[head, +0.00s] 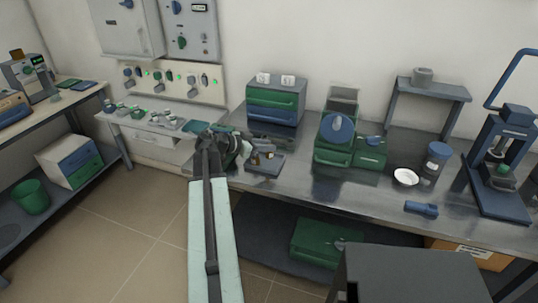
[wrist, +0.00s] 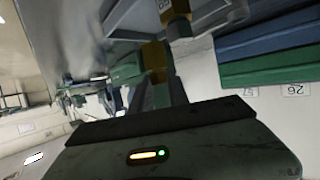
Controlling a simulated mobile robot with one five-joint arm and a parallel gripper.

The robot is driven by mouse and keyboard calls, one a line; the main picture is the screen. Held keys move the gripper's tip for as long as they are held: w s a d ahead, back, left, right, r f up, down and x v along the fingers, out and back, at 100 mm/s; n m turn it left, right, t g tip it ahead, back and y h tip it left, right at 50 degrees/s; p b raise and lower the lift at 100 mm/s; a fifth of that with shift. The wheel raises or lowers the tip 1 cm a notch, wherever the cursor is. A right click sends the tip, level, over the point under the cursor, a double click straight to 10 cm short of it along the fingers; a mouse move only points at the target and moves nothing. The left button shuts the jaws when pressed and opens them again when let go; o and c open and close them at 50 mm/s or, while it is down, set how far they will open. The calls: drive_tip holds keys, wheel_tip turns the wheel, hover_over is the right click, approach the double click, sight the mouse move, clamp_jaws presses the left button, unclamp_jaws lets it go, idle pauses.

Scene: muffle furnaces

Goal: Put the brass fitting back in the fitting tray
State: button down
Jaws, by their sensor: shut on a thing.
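My gripper (wrist: 159,92) is shut on the brass fitting (wrist: 158,68), whose yellow-brown body shows between the fingers in the wrist view. In the head view my gripper (head: 250,146) is over the left part of the bench, at the grey fitting tray (head: 268,168). The tray also shows close up at the top of the wrist view (wrist: 212,14). Another brass-coloured piece with a small marking (wrist: 172,10) is beside the tray wall there. My arm and gripper partly cover the tray, and I cannot tell whether the held fitting touches it.
A blue and green drawer box (head: 275,101) stands behind the tray. A green machine with a blue round front (head: 338,130) is to the right. Farther right are a white dish (head: 405,177), a jar (head: 435,160) and a blue tool (head: 421,209). A side table (head: 155,128) adjoins at left.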

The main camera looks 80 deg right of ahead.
sight(269, 153)
drive_tip(key=shift+s+d+f, duration=0.15)
drive_tip(key=shift+s+d, duration=0.3)
wheel_tip(269, 153, down, 4)
drive_tip(key=b, duration=0.4)
drive_tip(key=shift+w+a, duration=0.1)
drive_tip(key=shift+r, duration=0.4)
drive_tip(key=shift+f, duration=0.15)
drive_tip(key=c, duration=1.7)
unclamp_jaws()
drive_tip(key=shift+f, duration=0.1)
drive_tip(key=o, duration=0.4)
drive_tip(key=shift+o, duration=0.2)
